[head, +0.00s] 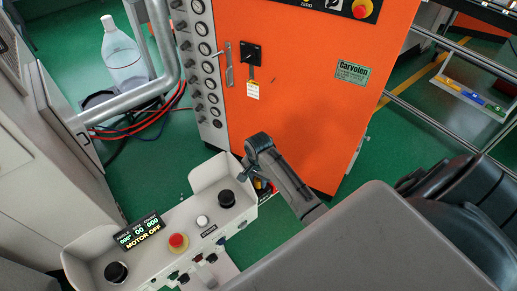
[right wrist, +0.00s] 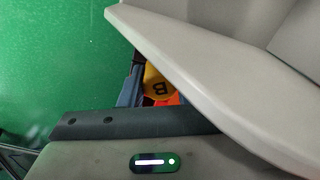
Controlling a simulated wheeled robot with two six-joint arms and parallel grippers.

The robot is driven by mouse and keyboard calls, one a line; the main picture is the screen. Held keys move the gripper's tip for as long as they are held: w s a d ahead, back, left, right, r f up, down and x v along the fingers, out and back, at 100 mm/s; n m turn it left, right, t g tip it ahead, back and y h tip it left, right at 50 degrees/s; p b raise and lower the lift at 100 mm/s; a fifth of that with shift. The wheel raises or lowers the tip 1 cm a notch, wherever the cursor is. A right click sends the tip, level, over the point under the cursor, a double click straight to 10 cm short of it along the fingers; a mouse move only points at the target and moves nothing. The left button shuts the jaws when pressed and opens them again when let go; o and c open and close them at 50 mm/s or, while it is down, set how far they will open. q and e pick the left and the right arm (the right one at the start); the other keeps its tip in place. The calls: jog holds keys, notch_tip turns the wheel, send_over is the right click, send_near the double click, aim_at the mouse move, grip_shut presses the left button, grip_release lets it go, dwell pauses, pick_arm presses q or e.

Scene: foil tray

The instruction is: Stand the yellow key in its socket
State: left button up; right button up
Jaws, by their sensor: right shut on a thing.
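My right gripper (head: 260,165) is at the right end of the pale control panel (head: 190,218) in the head view. It is shut on the yellow key (right wrist: 157,82). In the right wrist view the key's yellow face shows a dark letter B, and a pale panel wall covers part of it. In the head view only a small bit of yellow shows below the gripper. Red-orange parts lie close under the key. I cannot make out the socket, nor whether the key touches it. My left gripper is out of view.
The panel has black knobs (head: 115,271), a red button (head: 178,241), and a display (head: 139,231) reading MOTOR OFF. Its raised right-end wall is close to my gripper. An orange cabinet (head: 300,90) stands behind. A clear bottle (head: 122,52) is at the back left.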

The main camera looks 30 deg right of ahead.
jog(key=o, duration=1.1)
jog(key=shift+c, duration=0.2)
notch_tip(320, 180, up, 9)
jog(key=shift+r+b, duration=0.2)
jog(key=shift+b, duration=0.85)
jog(key=shift+r, duration=0.75)
jog(key=shift+f, duration=0.1)
